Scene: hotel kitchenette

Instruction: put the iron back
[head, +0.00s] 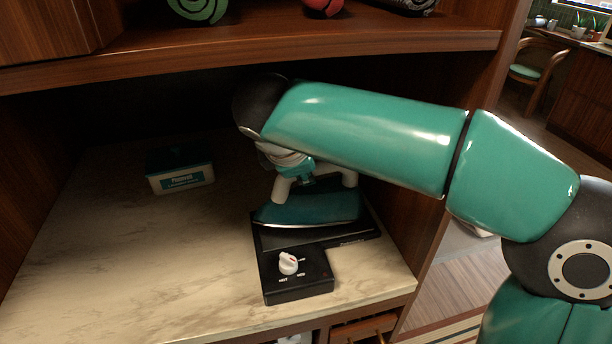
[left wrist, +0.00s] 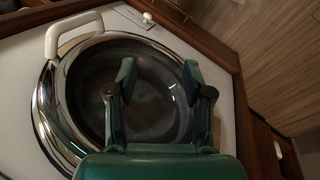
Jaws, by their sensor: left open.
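The iron (head: 310,209), with a teal body and pale handle, is over a black base (head: 298,285) with a white knob in the head view. It looks level, at or just above the flat black top; whether it touches is unclear. My right arm comes in from the right, and its gripper (head: 297,172) is at the iron's handle. The arm hides most of the fingers and part of the handle, so I cannot tell whether they are closed. My left gripper (left wrist: 160,76) is open and empty above a metal pot in the left wrist view.
A small labelled box (head: 181,180) stands at the back left of the marble counter (head: 130,265). A wooden shelf (head: 300,45) hangs low above. The counter's left and front are clear. In the left wrist view, the shiny pot (left wrist: 47,112) has a white handle and stands near a counter edge.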

